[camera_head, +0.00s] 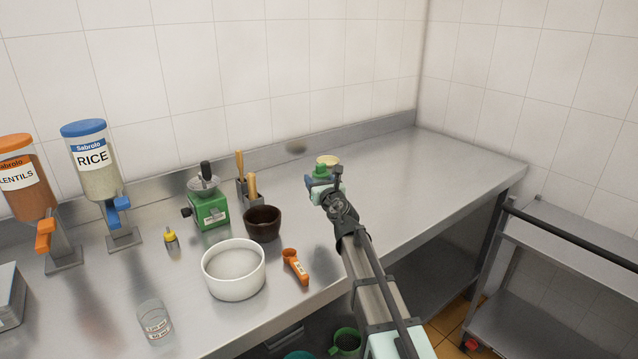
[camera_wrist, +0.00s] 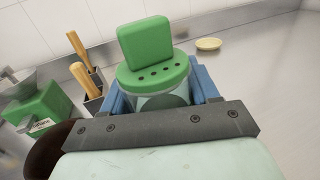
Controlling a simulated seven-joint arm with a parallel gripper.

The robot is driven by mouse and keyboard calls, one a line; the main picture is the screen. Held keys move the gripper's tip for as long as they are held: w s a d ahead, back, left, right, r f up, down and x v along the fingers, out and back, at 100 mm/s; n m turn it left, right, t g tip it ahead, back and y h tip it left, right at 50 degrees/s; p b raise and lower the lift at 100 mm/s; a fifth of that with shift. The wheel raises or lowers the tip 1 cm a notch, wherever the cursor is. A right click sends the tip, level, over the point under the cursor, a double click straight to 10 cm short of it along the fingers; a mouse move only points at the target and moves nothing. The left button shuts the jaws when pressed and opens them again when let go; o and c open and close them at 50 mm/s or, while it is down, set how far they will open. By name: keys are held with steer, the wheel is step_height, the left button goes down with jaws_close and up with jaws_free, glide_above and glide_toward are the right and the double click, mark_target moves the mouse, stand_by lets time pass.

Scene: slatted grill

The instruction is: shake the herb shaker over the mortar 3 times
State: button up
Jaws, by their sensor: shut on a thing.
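The herb shaker (camera_wrist: 152,72) has a green lid with a row of small holes, a raised green flap and a clear body. It looks upright in the wrist view; its green top also shows in the head view (camera_head: 320,170). My gripper (camera_wrist: 153,95) is shut on its body, with a blue finger on each side. In the head view my gripper (camera_head: 322,186) is to the right of the mortar, a dark brown bowl (camera_head: 262,224), and not over it. The mortar's dark side (camera_wrist: 42,152) shows at the lower left of the wrist view. The shaker's base is hidden.
A white bowl (camera_head: 234,272), an orange scoop (camera_head: 295,267), a green grinder (camera_head: 209,208) and a utensil holder (camera_head: 248,188) stand near the mortar. A pale round dish (camera_head: 328,160) lies behind my gripper. The counter's right side is clear.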

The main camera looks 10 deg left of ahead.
steer(key=shift+r, duration=0.15)
steer(key=shift+r, duration=3.35)
steer(key=shift+r, duration=2.3)
steer(key=shift+a+r, duration=0.1)
steer(key=shift+r, duration=0.05)
steer(key=s+a+f+m+g+y, duration=0.2)
steer(key=s+a+m+g+y, duration=0.1)
steer(key=a+m, duration=0.6)
steer(key=s+a+f+m+g+y, duration=0.2)
steer(key=s+a+m+y, duration=0.2)
steer(key=a+m, duration=0.5)
steer(key=s+m, duration=0.2)
steer(key=shift+s+a+m+g, duration=0.2)
steer(key=shift+a+m+g, duration=0.1)
steer(key=shift+g, duration=0.1)
